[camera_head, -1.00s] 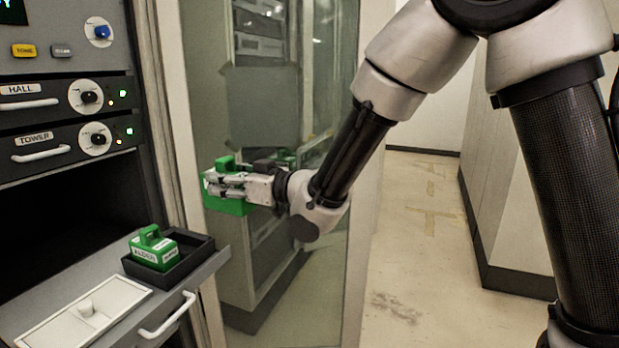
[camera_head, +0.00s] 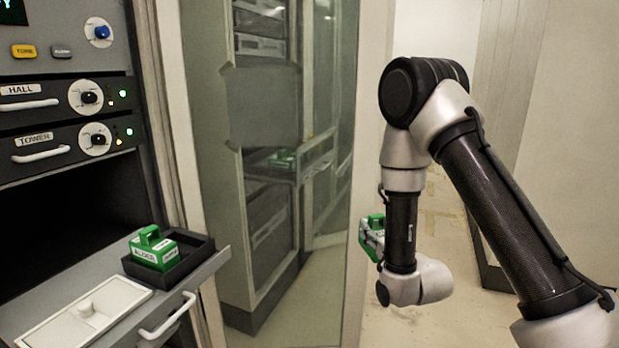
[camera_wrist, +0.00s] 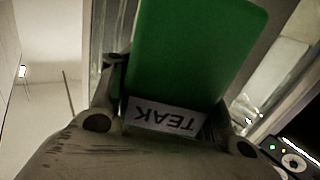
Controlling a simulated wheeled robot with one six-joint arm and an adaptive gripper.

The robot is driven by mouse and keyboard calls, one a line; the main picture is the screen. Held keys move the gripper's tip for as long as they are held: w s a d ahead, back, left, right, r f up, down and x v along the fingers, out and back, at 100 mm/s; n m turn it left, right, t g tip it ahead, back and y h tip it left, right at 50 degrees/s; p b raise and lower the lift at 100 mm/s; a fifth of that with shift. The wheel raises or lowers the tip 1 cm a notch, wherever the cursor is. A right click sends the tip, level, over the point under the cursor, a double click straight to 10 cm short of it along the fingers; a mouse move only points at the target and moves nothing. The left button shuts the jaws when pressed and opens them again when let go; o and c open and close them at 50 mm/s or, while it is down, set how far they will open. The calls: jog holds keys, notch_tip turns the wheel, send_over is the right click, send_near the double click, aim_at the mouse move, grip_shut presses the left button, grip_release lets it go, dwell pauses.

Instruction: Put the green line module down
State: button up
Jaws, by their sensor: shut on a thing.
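A green line module (camera_head: 368,238) is held in my gripper, to the right of the glass door in the head view, and is partly hidden by my arm. In the wrist view the module (camera_wrist: 195,50) fills the top middle, with a white label reading TEAK upside down. My gripper (camera_wrist: 168,105) is shut on it, a finger at either side. A second green module (camera_head: 153,250) with a handle and white labels sits in a black tray (camera_head: 205,262) on the pulled-out shelf at the left.
The shelf (camera_head: 60,280) also carries a white lidded panel (camera_head: 85,312) and has a white front handle (camera_head: 168,316). Above it are the HALL (camera_head: 60,100) and TOWER (camera_head: 60,145) units. A dark opening (camera_head: 60,210) lies below them. The glass door (camera_head: 270,170) stands beside the rack.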

jog(key=w+d+f+m+h, duration=0.35)
jog(key=d+f, duration=0.25)
jog(key=d, duration=0.5)
jog(key=shift+n+t+h, duration=0.25)
jog(key=shift+t+h, duration=0.05)
jog(key=shift+h, duration=0.25)
jog(key=s+r, duration=0.1)
jog(key=s, duration=0.2)
jog(key=s+r, duration=0.1)
jog(key=s, duration=0.1)
jog(key=shift+r, duration=0.3)
jog(key=shift+s, duration=0.2)
